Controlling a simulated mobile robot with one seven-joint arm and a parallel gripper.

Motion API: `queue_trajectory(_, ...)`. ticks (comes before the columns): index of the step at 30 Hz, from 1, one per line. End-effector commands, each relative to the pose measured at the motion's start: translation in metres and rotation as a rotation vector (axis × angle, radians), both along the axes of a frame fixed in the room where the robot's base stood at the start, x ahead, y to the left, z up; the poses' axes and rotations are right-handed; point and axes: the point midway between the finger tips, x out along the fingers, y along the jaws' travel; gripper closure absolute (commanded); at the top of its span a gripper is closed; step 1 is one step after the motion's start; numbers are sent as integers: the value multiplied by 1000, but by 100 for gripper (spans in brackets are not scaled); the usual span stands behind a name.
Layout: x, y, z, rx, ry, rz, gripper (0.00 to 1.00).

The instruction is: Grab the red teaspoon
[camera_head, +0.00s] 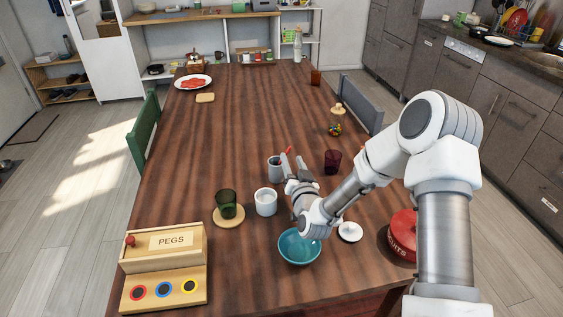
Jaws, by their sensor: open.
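A thin red piece (289,150), which looks like the red teaspoon's upper end, sticks up beside my gripper's fingers. Its lower part is hidden, and I cannot tell for sure whether it stands in the grey cup (273,169). My gripper (292,161) is open at the right side of that cup, its fingers close to the red piece. I cannot tell whether they touch it or whether it lies between them.
A white cup (265,203), a teal bowl (299,247) and a dark red glass (332,161) stand near my gripper. A green glass (227,205) and a PEGS box (164,247) are at left. A red tin (402,236) is at right. The table's far middle is clear.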

Motion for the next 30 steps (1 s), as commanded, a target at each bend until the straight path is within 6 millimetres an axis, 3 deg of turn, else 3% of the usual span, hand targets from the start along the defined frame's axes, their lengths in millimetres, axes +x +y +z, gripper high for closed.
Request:
queue_trajectory(12,49,15,-1,2,1,0,52)
queue_trajectory(22,55,16,0,0,2,1,52)
queue_trajectory(23,55,16,0,0,2,1,54)
queue_trajectory(30,55,16,0,0,2,1,97)
